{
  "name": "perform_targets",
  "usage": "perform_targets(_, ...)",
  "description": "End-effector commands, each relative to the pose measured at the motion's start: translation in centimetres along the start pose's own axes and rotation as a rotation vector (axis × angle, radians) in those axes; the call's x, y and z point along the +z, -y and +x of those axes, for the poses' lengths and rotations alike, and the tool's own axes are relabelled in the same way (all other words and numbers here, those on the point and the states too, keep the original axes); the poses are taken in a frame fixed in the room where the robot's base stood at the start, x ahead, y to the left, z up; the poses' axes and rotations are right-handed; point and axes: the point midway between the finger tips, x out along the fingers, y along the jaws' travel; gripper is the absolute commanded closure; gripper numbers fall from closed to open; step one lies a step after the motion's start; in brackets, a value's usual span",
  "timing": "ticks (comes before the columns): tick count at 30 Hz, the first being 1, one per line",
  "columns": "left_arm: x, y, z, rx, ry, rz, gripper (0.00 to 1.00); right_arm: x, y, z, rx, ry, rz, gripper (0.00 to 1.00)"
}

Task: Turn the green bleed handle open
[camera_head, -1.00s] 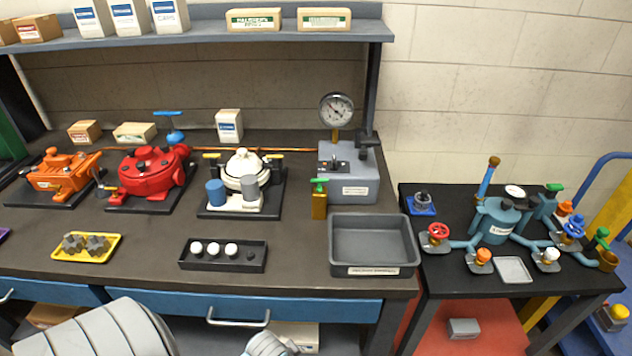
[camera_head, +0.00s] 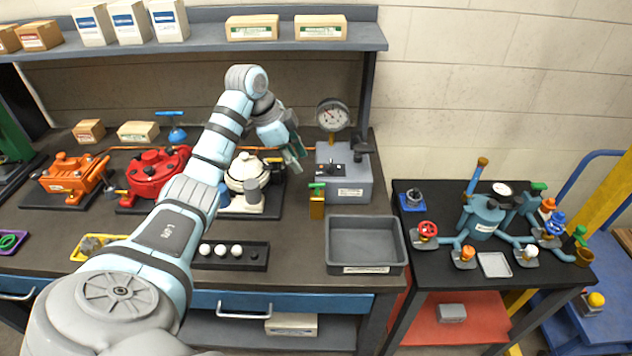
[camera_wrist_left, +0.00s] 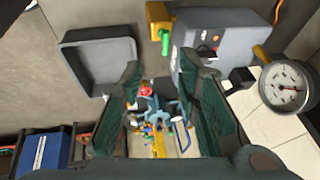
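A small green handle (camera_head: 317,186) sits on top of a brass valve body (camera_head: 317,207) at the front left corner of the grey gauge unit (camera_head: 345,175). Both also show in the left wrist view, the green handle (camera_wrist_left: 165,42) below the brass body (camera_wrist_left: 157,13). My left gripper (camera_head: 297,152) is above the bench, up and left of the handle, apart from it. In the left wrist view its two dark green fingers (camera_wrist_left: 160,105) are spread with nothing held between them. Other green handles (camera_head: 539,186) show on the blue-pot assembly on the right table. My right gripper is out of view.
A round gauge (camera_head: 333,115) stands on the grey unit. An empty grey bin (camera_head: 366,227) lies in front of it. The white-topped motor (camera_head: 243,170) is partly behind my left arm. A shelf (camera_head: 190,47) overhangs the bench. The black right table (camera_head: 440,275) stands beyond the bench's edge.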

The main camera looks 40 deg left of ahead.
Motion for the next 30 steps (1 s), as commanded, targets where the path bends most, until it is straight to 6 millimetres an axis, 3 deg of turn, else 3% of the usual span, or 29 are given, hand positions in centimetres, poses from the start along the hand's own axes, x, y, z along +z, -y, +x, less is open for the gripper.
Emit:
perform_targets(2, -0.2, 1.0, -1.5, 0.000, -0.033, 0.012, 0.70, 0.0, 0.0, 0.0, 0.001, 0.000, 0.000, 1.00)
perform_targets(5, -0.3, 1.1, -0.7, 0.004, -0.042, 0.018, 0.70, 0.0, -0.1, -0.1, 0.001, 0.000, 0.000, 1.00)
perform_targets(15, -0.7, 1.0, 8.8, 0.004, -0.041, 0.015, 0.70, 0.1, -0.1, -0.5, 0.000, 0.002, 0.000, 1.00)
perform_targets(19, -0.7, 1.1, 11.3, 0.002, -0.039, 0.015, 0.70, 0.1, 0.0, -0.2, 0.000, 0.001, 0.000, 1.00)
perform_targets(24, -0.8, 1.1, 12.5, -0.001, -0.039, 0.017, 0.70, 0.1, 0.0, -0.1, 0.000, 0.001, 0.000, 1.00)
perform_targets(30, -0.8, 1.1, 12.5, -0.001, -0.038, 0.017, 0.70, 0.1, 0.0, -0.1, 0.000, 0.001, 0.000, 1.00)
